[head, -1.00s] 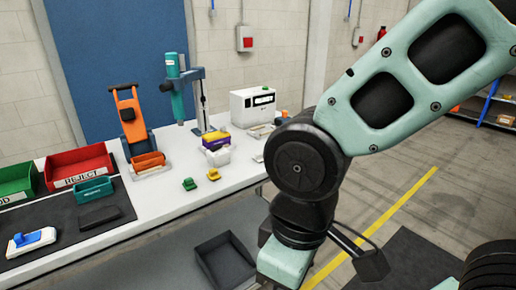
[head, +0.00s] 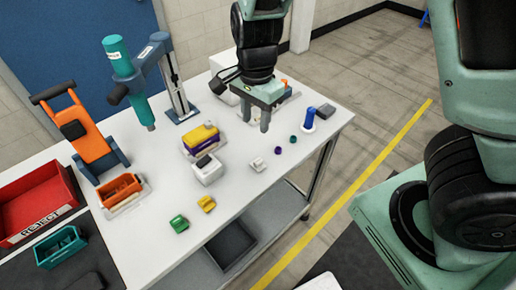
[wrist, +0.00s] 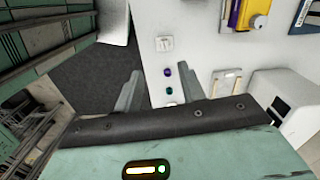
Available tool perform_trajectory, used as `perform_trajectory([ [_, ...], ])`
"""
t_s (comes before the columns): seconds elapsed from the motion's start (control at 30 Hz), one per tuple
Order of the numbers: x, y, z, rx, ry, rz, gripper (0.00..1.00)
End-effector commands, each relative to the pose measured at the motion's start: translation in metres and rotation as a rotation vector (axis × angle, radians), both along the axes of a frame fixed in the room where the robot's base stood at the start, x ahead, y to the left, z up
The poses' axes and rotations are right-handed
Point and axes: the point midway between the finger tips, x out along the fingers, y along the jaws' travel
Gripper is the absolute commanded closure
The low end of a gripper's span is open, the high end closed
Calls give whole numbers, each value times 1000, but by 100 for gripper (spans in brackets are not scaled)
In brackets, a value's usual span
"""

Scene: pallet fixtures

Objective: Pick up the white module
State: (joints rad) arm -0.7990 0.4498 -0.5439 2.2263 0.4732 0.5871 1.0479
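The white module (head: 257,164) is a small block lying on the white table, right of a larger white box. It also shows in the wrist view (wrist: 165,43), beyond my fingertips and roughly centred between them. My gripper (head: 257,118) is open and empty, its two fingers apart and pointing down above the back part of the table. In the head view it is behind the white module and not touching it. The fingers also show in the wrist view (wrist: 165,80).
A green module (head: 179,223) and a yellow module (head: 206,204) lie at the front. A white box (head: 208,170) stands beside a yellow-and-purple stack (head: 201,138). Small purple (head: 278,150) and teal (head: 293,139) pieces and a blue-topped bottle (head: 308,120) are at right.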

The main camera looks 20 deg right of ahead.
Motion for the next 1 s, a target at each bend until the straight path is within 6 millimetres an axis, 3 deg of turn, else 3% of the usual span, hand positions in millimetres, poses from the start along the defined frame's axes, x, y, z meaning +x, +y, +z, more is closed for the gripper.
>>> perform_trajectory([
  [0.03,5,-4,6,-14,-6,-46,60],
  [0.17,12,-10,-4,-28,-16,-107,60],
  [0.63,11,-11,-98,-27,-13,-108,60],
  [1.0,12,-12,-129,-26,-15,-106,60],
])
